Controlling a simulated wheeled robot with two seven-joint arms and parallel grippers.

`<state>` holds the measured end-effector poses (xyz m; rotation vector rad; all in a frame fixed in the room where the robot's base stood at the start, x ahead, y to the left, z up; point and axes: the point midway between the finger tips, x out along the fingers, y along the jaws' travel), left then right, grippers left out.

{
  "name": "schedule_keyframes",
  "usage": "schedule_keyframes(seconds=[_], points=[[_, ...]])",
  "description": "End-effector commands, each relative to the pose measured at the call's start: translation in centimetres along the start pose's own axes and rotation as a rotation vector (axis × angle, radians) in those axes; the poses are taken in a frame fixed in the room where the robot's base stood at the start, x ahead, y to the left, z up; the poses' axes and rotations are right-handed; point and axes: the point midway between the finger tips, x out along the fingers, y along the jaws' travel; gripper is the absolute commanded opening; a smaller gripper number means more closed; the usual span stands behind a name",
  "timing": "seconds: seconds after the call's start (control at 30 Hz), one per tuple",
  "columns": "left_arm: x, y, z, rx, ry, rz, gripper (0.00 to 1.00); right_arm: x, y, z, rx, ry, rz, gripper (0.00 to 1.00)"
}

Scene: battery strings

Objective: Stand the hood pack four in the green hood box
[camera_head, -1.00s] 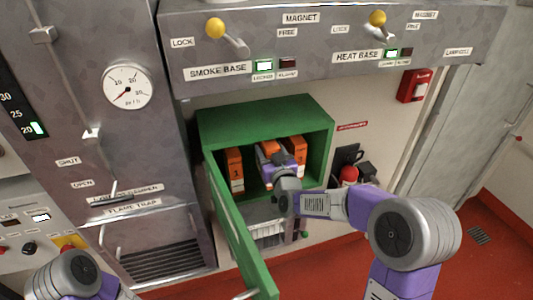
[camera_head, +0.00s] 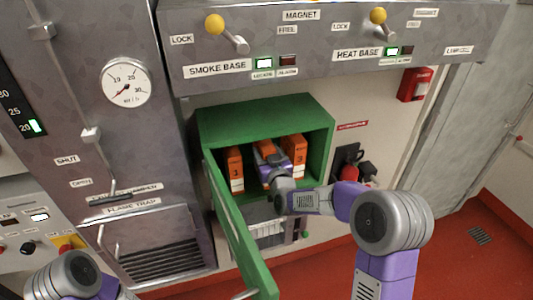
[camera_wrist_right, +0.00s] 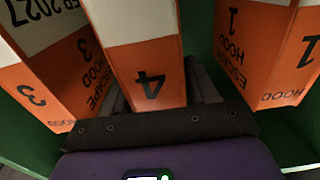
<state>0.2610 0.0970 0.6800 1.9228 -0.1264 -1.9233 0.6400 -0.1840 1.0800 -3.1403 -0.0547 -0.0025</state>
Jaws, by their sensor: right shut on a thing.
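The green hood box (camera_head: 262,116) stands open under the grey panel. The hood pack four (camera_wrist_right: 148,75), orange and white with a 4, is in the middle of the right wrist view. In the head view the pack (camera_head: 266,149) is inside the box, partly hidden by my right gripper (camera_head: 269,163). That gripper reaches in through the front and is shut on the pack. Pack 1 (camera_head: 235,168) stands to its left and pack 3 (camera_head: 295,152) to its right. I cannot tell whether pack four touches the box floor. My left gripper is out of view; only its arm shows.
The open green door (camera_head: 238,238) hangs toward me on the left of the box. A grey unit (camera_head: 268,232) lies below it. Dark fittings with a red part (camera_head: 349,172) are on the wall to the right. The space between packs 1 and 3 is narrow.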

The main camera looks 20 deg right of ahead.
Motion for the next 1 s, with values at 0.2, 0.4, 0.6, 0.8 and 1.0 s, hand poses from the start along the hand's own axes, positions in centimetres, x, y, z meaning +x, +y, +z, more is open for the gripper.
schedule_keyframes(seconds=[0.2,0.4,0.6,0.8,1.0], points=[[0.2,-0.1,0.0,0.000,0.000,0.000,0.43,0.0,0.0,0.1,0.000,0.000,0.000,0.82],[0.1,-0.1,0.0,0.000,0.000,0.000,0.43,0.0,0.0,0.1,0.000,0.000,0.000,0.83],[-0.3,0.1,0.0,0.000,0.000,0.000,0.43,0.0,0.0,-0.3,0.000,-0.001,0.000,0.83],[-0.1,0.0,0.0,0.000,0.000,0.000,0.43,-2.8,0.0,-0.1,0.000,-0.002,0.000,0.83],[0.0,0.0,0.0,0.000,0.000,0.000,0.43,-6.8,0.0,-0.1,0.000,-0.001,0.000,0.83]])
